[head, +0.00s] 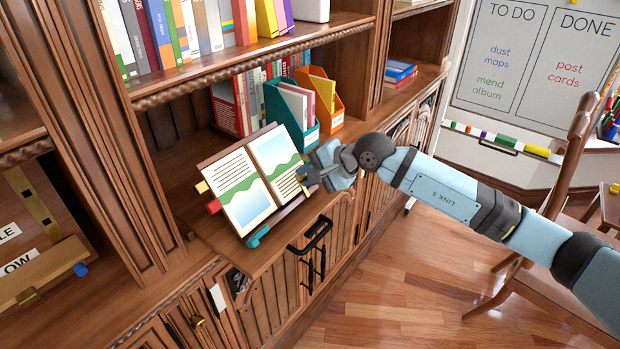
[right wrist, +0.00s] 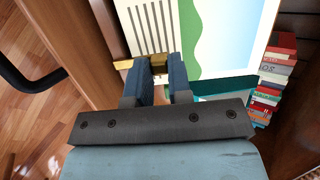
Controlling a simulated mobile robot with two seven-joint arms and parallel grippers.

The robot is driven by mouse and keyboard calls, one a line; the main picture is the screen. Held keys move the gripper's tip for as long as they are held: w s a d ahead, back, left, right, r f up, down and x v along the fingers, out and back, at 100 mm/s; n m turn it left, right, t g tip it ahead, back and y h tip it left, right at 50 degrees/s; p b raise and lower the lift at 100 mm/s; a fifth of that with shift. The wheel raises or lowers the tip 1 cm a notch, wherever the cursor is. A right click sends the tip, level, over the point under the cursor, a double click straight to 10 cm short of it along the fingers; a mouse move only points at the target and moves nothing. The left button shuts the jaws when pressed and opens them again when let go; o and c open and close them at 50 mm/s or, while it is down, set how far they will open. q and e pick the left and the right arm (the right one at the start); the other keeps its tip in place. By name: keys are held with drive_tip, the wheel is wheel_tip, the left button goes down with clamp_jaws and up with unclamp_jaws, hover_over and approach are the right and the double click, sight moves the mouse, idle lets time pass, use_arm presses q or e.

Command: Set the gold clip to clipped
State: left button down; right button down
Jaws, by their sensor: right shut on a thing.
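An open book (head: 262,178) with pictures of green hills and lines of text rests tilted on a stand on the cabinet ledge. The gold clip (head: 303,184) is at the right edge of its right page, partly hidden by my gripper. My right gripper (head: 311,176) reaches in from the right and is shut on the gold clip. In the right wrist view, the gold clip (right wrist: 126,64) shows beside and between the dark blue fingers (right wrist: 164,68), against the page edge. Whether the clip is clipped cannot be told. My left gripper is out of view.
Teal (head: 290,107) and orange (head: 326,98) file boxes stand behind the book. A black handle (head: 310,240) juts out below the ledge. A wooden chair (head: 560,190) stands at the right. The floor (head: 400,270) between is clear.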

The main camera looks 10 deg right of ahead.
idle(0.4)
drive_tip(key=c, duration=1)
unclamp_jaws()
drive_tip(key=shift+a, duration=0.1)
drive_tip(key=shift+c, duration=0.2)
drive_tip(key=v, duration=1.3)
drive_tip(key=shift+s+d+r, duration=0.2)
drive_tip(key=shift+d+r, duration=0.05)
drive_tip(key=shift+d, duration=0.05)
